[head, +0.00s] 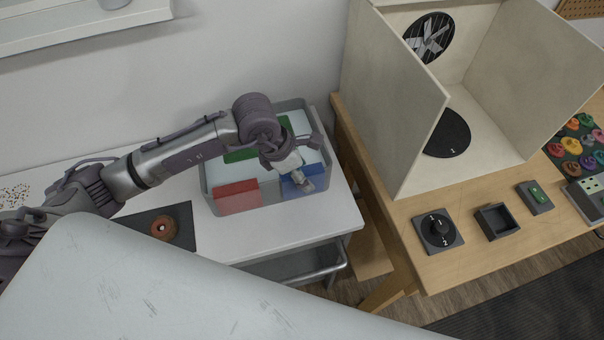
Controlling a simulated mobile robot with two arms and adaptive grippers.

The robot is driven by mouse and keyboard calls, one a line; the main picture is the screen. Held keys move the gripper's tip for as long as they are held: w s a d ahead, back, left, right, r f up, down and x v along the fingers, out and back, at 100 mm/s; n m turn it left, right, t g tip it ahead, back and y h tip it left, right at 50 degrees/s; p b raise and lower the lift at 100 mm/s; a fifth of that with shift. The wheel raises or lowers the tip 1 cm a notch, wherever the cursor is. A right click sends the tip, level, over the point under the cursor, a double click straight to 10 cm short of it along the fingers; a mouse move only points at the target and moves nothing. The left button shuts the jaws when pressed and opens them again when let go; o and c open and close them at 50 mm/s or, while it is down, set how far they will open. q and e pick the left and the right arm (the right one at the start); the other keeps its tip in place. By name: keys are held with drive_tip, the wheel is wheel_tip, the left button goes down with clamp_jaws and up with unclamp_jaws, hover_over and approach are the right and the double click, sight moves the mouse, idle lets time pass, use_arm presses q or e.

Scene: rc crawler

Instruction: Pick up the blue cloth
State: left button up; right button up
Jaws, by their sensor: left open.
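The blue cloth (316,181) lies in the right front part of a grey bin (211,198) on the white table. My left gripper (306,187) reaches in from the left and points down at the blue cloth. It is open, and its fingers cover part of the cloth. I cannot tell whether the fingers touch it. A red cloth (237,197) lies in the left front part of the bin, and a green cloth (240,155) lies farther back, partly behind my arm. My right gripper is not in view.
A dark mat (183,222) with a round orange-brown item (163,228) lies left of the bin. A wooden workbench (470,191) with a pale open booth (390,100) stands to the right. A wall rises close behind the bin.

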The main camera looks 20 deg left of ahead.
use_arm(q)
drive_tip(key=shift+x, duration=1.25)
drive_tip(key=shift+f+b, duration=0.25)
drive_tip(key=shift+b, duration=0.05)
clamp_jaws()
